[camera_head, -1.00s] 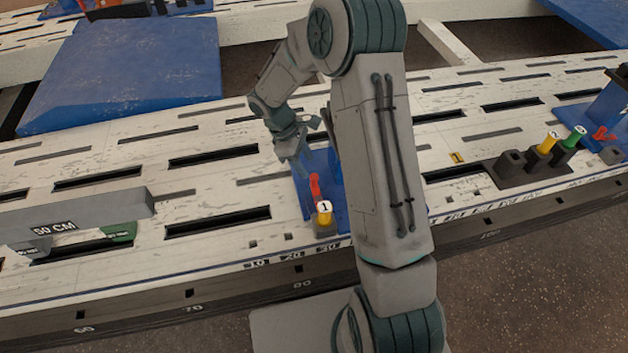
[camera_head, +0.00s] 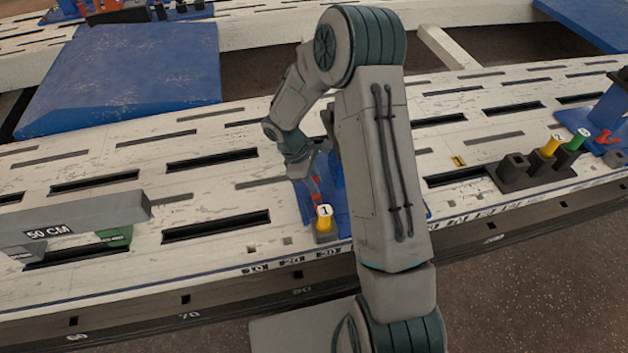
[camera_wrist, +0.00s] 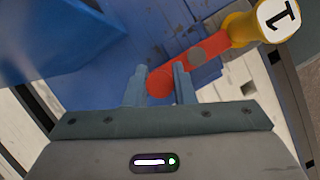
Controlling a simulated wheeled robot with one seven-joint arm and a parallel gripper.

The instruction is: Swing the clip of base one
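Base one is a blue base (camera_head: 337,212) on the bench, partly hidden behind my arm. Its yellow peg with a white cap marked 1 (camera_head: 324,218) stands at its near end. The red clip (camera_head: 315,188) lies just behind the peg and is partly covered by my gripper (camera_head: 312,172). In the wrist view the red clip (camera_wrist: 212,50) runs from the yellow peg (camera_wrist: 245,28) down-left to a rounded end. My gripper (camera_wrist: 160,88) has its fingers apart at this end. The right finger overlaps the clip in the picture; contact cannot be told.
A grey 50 CM bar (camera_head: 75,222) lies at the left. A dark block with yellow and green pegs (camera_head: 535,170) and another blue base (camera_head: 607,112) stand at the right. A blue panel (camera_head: 125,75) lies behind. The slotted bench (camera_head: 225,180) is clear left of base one.

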